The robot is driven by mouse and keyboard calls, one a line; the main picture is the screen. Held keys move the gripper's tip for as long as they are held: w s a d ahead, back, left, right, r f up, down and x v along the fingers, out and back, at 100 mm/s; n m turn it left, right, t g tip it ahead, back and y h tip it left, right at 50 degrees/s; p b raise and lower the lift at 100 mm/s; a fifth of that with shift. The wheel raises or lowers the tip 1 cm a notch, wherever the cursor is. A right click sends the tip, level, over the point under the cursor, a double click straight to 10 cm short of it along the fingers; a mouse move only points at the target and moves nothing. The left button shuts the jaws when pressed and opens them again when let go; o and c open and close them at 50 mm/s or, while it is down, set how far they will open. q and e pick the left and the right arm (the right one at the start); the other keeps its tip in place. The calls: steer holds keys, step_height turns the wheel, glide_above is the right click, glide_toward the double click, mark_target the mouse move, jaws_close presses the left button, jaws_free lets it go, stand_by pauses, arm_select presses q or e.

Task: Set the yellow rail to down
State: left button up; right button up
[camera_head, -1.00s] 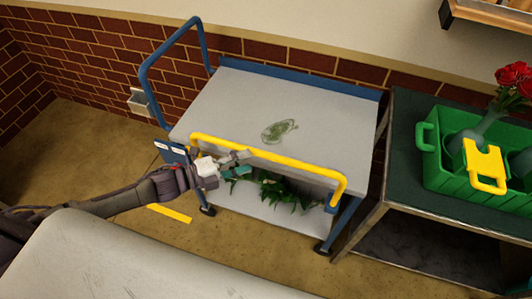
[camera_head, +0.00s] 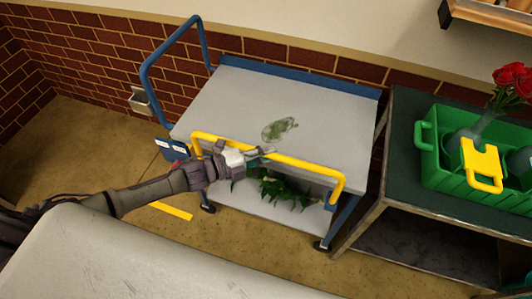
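The yellow rail (camera_head: 305,166) runs along the near long side of a cart with a grey top (camera_head: 235,100). Its long bar lies across the view of the top's near edge, and its bent ends go down at both near corners. My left gripper (camera_head: 263,157) is at the rail's middle, left of centre, with its fingers at the bar. The fingers overlap the bar in view, so I cannot tell whether they are closed on it. My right gripper is not in view.
A dark green table (camera_head: 405,130) stands close right of the cart, bearing a green crate (camera_head: 465,185) and red roses (camera_head: 510,85). Green leaves lie on the cart's lower shelf (camera_head: 240,190). A blue handle (camera_head: 143,75) rises at the cart's left end. A pale surface (camera_head: 120,255) fills the lower left.

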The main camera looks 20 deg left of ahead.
arm_select(q)
jaws_close()
step_height(320, 180, down, 14)
steer(key=b, duration=1.1)
steer(key=shift+r, duration=0.2)
steer(key=shift+s+a, duration=0.1)
steer(key=o, duration=0.7)
jaws_free()
steer(key=shift+f, duration=0.1)
steer(key=v, duration=1.2)
